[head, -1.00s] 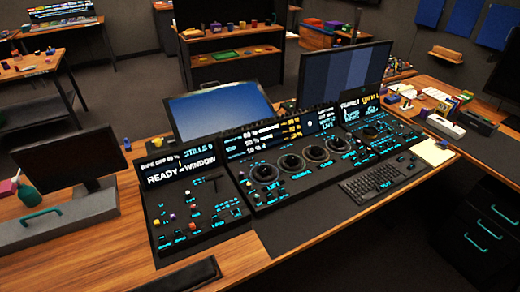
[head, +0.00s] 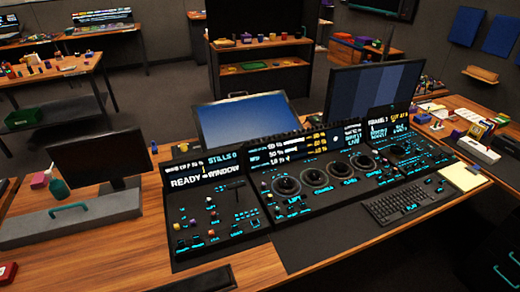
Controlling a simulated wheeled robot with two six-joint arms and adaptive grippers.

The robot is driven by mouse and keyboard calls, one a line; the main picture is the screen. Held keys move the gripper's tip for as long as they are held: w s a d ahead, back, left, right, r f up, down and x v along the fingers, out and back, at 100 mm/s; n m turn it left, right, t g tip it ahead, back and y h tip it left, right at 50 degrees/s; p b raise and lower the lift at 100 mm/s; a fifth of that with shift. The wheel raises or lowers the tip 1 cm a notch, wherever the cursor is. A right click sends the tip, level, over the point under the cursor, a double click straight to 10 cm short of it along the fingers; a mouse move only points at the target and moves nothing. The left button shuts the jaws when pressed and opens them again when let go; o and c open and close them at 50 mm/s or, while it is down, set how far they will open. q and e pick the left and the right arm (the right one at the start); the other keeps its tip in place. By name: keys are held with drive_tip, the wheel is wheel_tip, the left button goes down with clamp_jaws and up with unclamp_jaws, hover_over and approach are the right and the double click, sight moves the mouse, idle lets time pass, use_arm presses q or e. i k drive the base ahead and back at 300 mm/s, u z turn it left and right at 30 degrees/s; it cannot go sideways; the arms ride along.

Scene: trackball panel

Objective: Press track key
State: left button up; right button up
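A black control panel with three sections stands on the wooden desk. The middle section (head: 325,200) has a row of several black trackballs, ringed by small cyan-lettered keys, under a lit screen (head: 305,145). The left section (head: 212,215) has small coloured knobs, a slider and a screen reading READY =WINDOW (head: 200,181). The right section (head: 405,155) has one dial, small keys and its own screen (head: 392,121). Most key lettering is too small to read, so I cannot tell which is the track key. Neither gripper shows.
A keyboard (head: 408,200) lies before the panel, with a yellow notepad (head: 463,176) to its right. Two monitors (head: 243,118) (head: 373,95) stand behind. Bare wood (head: 140,260) shows at front left.

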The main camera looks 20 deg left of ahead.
sight(196, 239)
drive_tip(key=u, duration=1.5)
drive_tip(key=k, duration=0.35)
drive_tip(key=u, duration=1)
